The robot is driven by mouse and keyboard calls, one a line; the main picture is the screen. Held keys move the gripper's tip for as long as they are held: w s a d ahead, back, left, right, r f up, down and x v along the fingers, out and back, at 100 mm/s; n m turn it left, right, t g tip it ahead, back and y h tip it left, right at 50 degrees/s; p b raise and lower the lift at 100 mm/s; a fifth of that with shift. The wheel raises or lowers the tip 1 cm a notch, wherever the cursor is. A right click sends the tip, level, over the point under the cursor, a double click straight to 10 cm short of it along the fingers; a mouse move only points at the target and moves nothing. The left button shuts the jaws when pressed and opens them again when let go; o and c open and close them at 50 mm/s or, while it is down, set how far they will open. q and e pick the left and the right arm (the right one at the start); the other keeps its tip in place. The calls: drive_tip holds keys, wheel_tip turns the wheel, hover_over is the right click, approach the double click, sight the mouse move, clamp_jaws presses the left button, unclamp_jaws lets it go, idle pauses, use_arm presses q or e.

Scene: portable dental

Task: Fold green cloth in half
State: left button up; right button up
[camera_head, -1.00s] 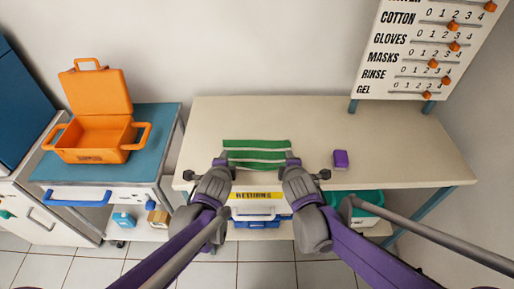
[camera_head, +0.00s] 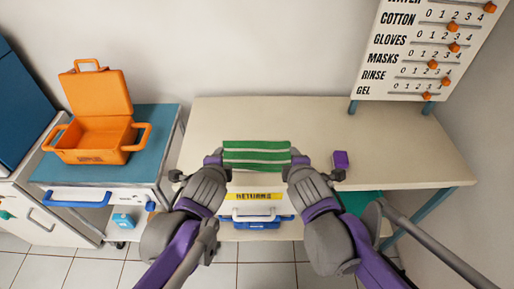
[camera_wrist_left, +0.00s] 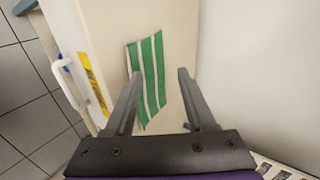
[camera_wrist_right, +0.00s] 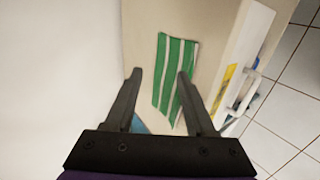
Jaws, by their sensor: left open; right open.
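The green cloth (camera_head: 257,147) has white stripes and lies flat on the beige table near its front edge. It also shows between and beyond the fingers in the left wrist view (camera_wrist_left: 147,80) and the right wrist view (camera_wrist_right: 175,70). My left gripper (camera_head: 214,158) is open at the cloth's left side. My right gripper (camera_head: 299,159) is open at its right side. Neither gripper appears to hold the cloth. Whether the fingertips touch its edges cannot be told.
A drawer unit marked RETURNS (camera_head: 254,196) is below the front edge. An open orange case (camera_head: 92,140) stands on the cart at left. The table behind the cloth is clear.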

use_arm(q)
drive_tip(key=s+a+n+g+p, duration=0.2)
drive_tip(key=s+a+n+p, duration=0.2)
drive_tip(key=s+n, duration=0.5)
drive_tip(key=s+a+n+g+p, duration=0.3)
drive_tip(key=s+n+p, duration=0.2)
drive_tip(key=s+n, duration=0.3)
drive_tip(key=s, duration=0.3)
drive_tip(key=shift+s+a+f+n, duration=0.15)
drive_tip(key=shift+a+f+n, duration=0.2)
drive_tip(key=shift+f+n, duration=0.05)
use_arm(e)
drive_tip(key=s+d+m+g, duration=0.2)
drive_tip(key=s+d+m, duration=0.2)
drive_tip(key=s+m, duration=0.5)
drive_tip(key=s+d+m+g, duration=0.3)
drive_tip(key=s+m, duration=0.6)
drive_tip(key=s, duration=0.2)
drive_tip(key=shift+s+d+f, duration=0.15)
drive_tip(key=shift+d+f, duration=0.25)
